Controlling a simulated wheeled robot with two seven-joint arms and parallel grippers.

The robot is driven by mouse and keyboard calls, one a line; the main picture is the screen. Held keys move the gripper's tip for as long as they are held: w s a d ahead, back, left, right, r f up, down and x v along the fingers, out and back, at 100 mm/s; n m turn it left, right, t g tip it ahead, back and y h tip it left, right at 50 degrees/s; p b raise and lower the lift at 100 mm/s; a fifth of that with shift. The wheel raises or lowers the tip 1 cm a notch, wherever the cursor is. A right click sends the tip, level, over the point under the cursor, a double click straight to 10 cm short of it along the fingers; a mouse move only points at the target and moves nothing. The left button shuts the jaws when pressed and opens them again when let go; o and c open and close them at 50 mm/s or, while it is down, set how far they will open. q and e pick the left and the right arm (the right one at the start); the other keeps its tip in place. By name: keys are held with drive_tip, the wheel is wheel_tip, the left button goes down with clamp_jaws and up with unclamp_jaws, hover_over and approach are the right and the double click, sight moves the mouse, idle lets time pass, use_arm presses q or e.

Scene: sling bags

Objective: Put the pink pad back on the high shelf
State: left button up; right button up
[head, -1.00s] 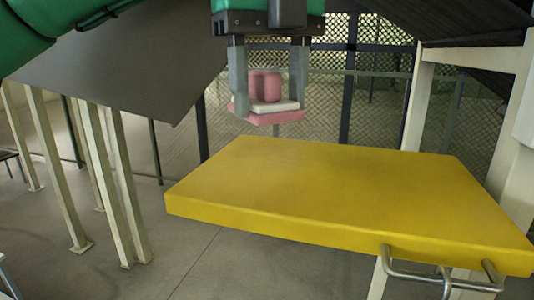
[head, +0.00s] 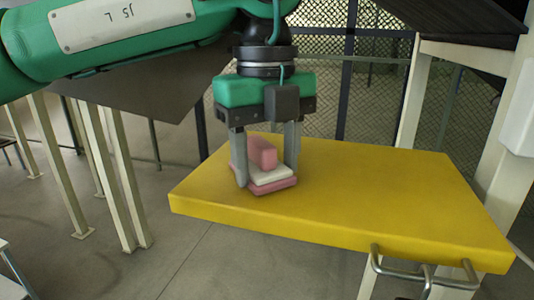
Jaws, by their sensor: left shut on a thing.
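The pink pad (head: 262,152) has a pink upright block on a white layer over a pink base. My left gripper (head: 266,182) points down with a finger on each side of the pad and is shut on it. The pad is over the left part of the yellow shelf board (head: 370,195). I cannot tell whether its base touches the board or hangs just above it. My right gripper is not in view.
A metal tube handle (head: 425,272) sticks out at the board's front right. Pale posts (head: 115,175) stand at the left, and a pale frame (head: 412,100) stands at the right. A mesh fence (head: 380,75) is behind. The board's middle and right are clear.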

sight(266, 145)
use_arm(q)
drive_tip(key=o, duration=1.3)
drive_tip(key=shift+c, duration=0.2)
drive_tip(key=shift+r, duration=0.25)
wheel_tip(266, 145, up, 11)
drive_tip(key=b, duration=0.2)
drive_tip(key=shift+f+b, duration=0.1)
drive_tip(key=shift+b, duration=0.3)
drive_tip(key=shift+r, duration=0.4)
drive_tip(key=shift+f, duration=0.1)
